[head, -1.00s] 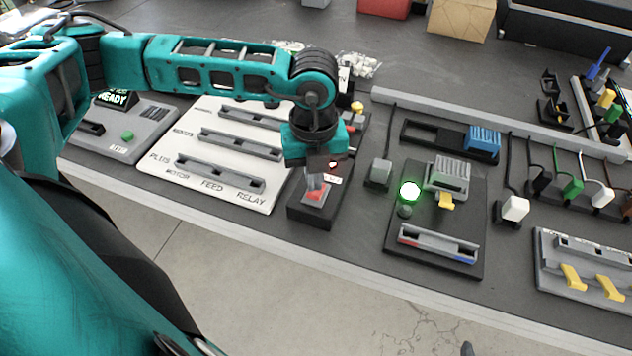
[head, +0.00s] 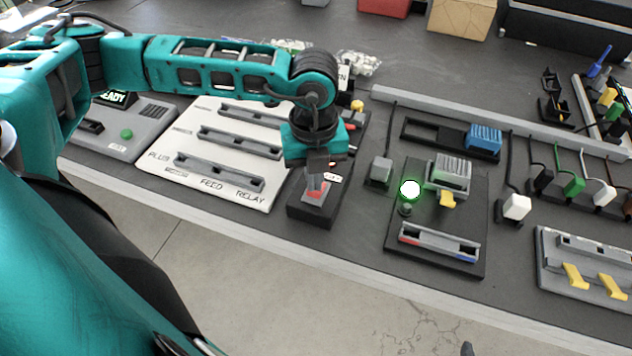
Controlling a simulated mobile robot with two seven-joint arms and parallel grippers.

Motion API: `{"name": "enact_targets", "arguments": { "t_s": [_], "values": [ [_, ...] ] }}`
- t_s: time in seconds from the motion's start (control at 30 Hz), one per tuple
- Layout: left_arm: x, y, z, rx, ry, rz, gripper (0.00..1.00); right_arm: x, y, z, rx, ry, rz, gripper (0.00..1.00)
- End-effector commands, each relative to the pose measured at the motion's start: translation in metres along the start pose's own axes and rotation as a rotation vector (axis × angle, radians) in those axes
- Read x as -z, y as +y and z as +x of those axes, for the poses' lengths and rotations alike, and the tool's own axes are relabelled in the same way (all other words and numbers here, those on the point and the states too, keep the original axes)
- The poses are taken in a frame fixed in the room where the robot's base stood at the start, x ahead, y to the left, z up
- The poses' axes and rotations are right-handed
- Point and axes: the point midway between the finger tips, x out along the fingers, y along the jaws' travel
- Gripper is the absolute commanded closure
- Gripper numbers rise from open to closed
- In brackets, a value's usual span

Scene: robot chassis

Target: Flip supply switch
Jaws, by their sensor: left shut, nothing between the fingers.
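The supply switch is a red rocker (head: 314,193) in a grey frame on a black box (head: 312,216), at the middle of the bench's front edge. My left gripper (head: 317,186) points down at it from above. Its fingers are shut with nothing between them, and the tips are at the rocker, apparently touching it. The fingers hide part of the rocker, so its tilt is hard to tell. A small white label shows just right of the fingers. My right gripper is not in view.
A white panel (head: 223,191) with grey rails lies left of the switch. To its right, a black board (head: 462,220) carries a lit green lamp (head: 410,189) and a grey connector (head: 450,174). A grey plug (head: 380,171) stands between. Grey rail (head: 500,124) runs behind.

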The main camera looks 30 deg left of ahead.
Motion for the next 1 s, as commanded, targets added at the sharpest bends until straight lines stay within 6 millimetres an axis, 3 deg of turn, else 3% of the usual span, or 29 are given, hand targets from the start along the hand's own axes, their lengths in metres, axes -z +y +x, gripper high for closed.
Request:
{"name": "enact_targets", "arguments": {
  "t_s": [0.8,1.0],
  "values": [
    [0.0,0.0,0.013,0.0,0.0,0.0,1.0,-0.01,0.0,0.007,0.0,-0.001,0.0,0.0],
    [0.0,0.0,0.007,0.001,0.0,0.0,1.0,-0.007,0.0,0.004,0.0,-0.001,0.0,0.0]
  ]
}}
